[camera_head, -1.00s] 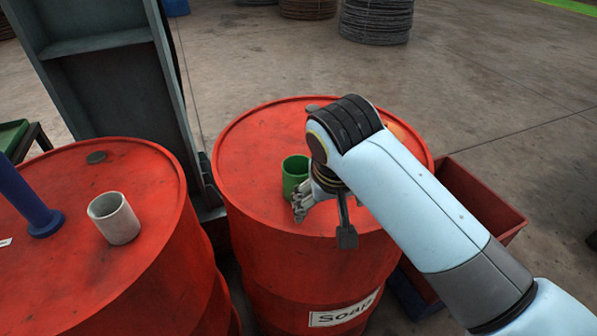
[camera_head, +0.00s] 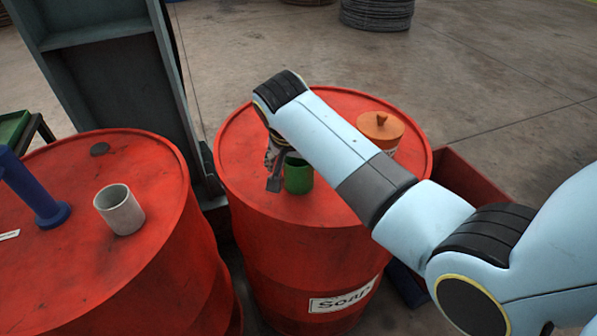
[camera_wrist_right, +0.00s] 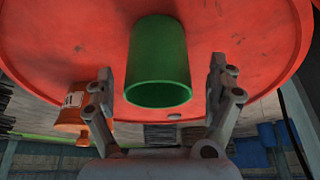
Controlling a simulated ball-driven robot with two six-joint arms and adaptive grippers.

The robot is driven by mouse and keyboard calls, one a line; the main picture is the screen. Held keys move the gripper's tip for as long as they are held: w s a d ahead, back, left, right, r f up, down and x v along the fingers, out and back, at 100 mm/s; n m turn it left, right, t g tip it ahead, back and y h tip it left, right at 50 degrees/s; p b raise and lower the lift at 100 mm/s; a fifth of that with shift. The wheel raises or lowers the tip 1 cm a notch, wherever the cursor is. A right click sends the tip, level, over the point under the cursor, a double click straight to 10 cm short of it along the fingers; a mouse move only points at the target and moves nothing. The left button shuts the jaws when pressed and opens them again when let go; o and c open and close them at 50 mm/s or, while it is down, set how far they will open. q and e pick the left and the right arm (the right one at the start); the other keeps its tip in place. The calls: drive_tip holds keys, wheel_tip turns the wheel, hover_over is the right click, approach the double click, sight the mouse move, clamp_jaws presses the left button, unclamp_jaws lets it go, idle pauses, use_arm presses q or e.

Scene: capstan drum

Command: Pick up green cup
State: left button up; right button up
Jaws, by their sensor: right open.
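The green cup (camera_head: 298,178) stands upright on top of the right red drum (camera_head: 240,150), the one with the "Soap" label. My right forearm covers part of the cup's upper right side. My right gripper (camera_head: 273,170) is at the cup's left and far side, partly hidden behind my wrist. In the right wrist view, the green cup (camera_wrist_right: 158,65) appears between the two open fingers of my right gripper (camera_wrist_right: 161,80), with a gap on each side. Nothing is held. My left gripper is not in view.
An orange-lidded container (camera_head: 381,128) stands on the same drum, right of my forearm. The left red drum (camera_head: 100,265) carries a pale cup (camera_head: 119,210) and a blue flanged post (camera_head: 35,190). A grey-green upright frame (camera_head: 120,90) rises behind the drums. A red bin (camera_head: 465,180) is at right.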

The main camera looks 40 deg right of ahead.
drive_tip(key=shift+x, duration=1.5)
drive_tip(key=shift+s, duration=0.1)
drive_tip(key=c, duration=1.2)
